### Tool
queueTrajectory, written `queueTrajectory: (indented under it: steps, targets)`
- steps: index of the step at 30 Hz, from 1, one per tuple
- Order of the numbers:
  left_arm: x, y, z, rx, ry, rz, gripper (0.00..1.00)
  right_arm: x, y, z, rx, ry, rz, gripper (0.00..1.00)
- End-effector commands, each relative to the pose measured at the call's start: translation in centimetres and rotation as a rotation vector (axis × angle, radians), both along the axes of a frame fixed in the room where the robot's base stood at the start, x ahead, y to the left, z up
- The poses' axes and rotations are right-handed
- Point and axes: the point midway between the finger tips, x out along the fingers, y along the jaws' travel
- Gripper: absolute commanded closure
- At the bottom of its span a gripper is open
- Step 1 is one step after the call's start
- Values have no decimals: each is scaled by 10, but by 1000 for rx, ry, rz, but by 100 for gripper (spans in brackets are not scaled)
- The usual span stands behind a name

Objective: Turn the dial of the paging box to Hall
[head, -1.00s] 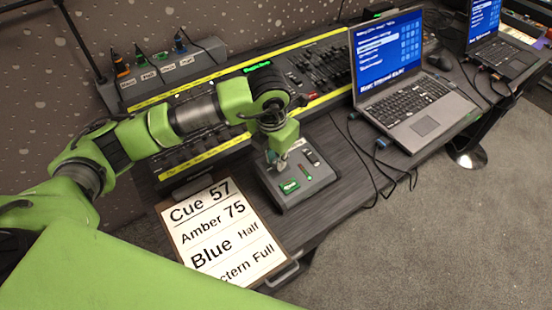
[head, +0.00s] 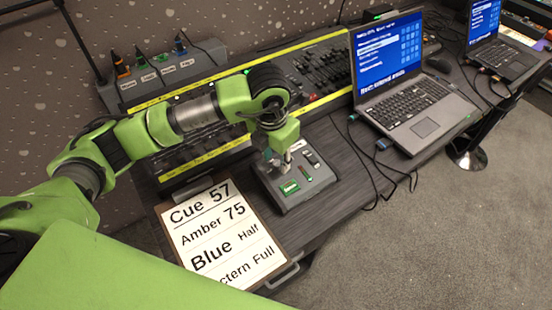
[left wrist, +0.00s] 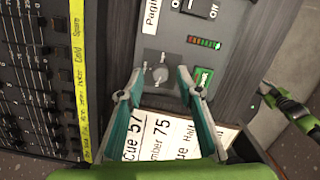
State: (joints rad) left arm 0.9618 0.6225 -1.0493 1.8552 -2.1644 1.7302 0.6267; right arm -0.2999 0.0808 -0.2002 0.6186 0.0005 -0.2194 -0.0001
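The paging box (head: 308,193) is a grey desk unit with a green button, a light strip and switches. Its round grey dial (left wrist: 158,73) with a pointer knob shows in the left wrist view. My left gripper (left wrist: 160,72) is open, with a teal finger on either side of the dial; I cannot tell whether they touch it. In the head view my left gripper (head: 284,161) points down over the box's left part and hides the dial. The Hall mark cannot be read.
A clipboard (head: 163,217) with a cue sheet lies next to the box. The long fader desk (head: 315,68) with yellow strips is behind. A laptop (head: 425,122) and loose cables are to the right. The table's front edge is close to the box.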

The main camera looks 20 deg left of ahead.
Motion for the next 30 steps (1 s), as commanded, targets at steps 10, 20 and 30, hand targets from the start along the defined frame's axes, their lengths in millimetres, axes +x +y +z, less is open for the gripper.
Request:
queueTrajectory:
  steps: [10,20,30]
  targets:
    - [-11,0,71,0,-5,-1,67,0,1,0,0,-1,0,62]
    - [-19,0,108,0,-1,0,67,1,1,0,1,-1,0,62]
    - [-19,0,109,0,0,0,67,1,1,0,1,-1,0,62]
